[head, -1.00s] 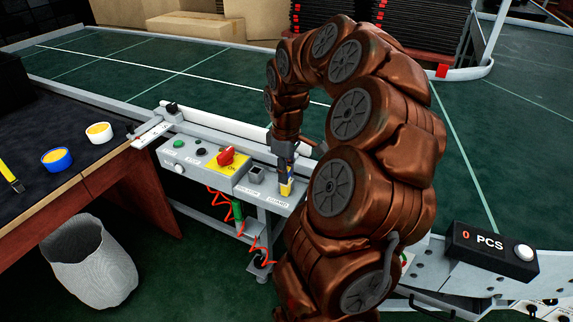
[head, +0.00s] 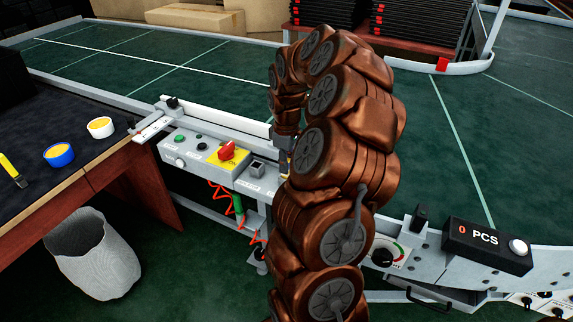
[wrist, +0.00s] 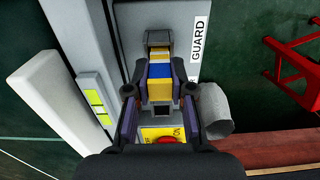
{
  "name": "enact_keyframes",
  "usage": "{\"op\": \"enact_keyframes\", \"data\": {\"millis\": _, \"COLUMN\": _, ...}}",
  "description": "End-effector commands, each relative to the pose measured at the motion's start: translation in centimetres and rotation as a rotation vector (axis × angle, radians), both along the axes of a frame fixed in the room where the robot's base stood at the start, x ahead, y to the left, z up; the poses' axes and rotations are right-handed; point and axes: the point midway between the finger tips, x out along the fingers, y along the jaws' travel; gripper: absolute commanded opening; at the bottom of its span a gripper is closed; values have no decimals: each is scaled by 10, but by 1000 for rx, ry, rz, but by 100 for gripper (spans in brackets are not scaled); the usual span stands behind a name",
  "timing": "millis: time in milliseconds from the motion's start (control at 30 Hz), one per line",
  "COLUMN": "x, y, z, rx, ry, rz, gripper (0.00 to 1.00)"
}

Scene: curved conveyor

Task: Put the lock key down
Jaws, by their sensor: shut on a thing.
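The lock key (wrist: 160,88), a small block with yellow, blue and white bands, sits between the fingers of my gripper (wrist: 158,72) in the wrist view. My gripper is shut on it. The key's far end is at a dark grey holder (wrist: 158,38) beside the GUARD label (wrist: 198,40); I cannot tell whether it is inserted or only above it. In the head view my arm hides most of the gripper and the key.
The control box (head: 190,158) carries a red rotary switch (head: 226,151) on a yellow plate and a square socket (head: 257,168). A wastebasket (head: 93,255) stands at lower left. A PCS counter (head: 487,245) and a dial (head: 382,257) are at right.

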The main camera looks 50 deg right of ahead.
Motion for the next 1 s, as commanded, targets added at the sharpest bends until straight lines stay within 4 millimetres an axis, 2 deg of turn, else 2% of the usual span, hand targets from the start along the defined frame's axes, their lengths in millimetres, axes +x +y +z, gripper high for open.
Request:
{"op": "enact_keyframes", "data": {"millis": 400, "x": 0, "y": 0, "z": -5, "rx": -1, "ry": 0, "rz": 0, "gripper": 0}}
{"op": "enact_keyframes", "data": {"millis": 433, "x": 0, "y": 0, "z": -4, "rx": -1, "ry": -1, "rz": 0, "gripper": 25}}
{"op": "enact_keyframes", "data": {"millis": 633, "x": 0, "y": 0, "z": -4, "rx": -1, "ry": -1, "rz": 0, "gripper": 46}}
{"op": "enact_keyframes", "data": {"millis": 1000, "x": 1, "y": 0, "z": 0, "rx": -2, "ry": -2, "rz": 0, "gripper": 47}}
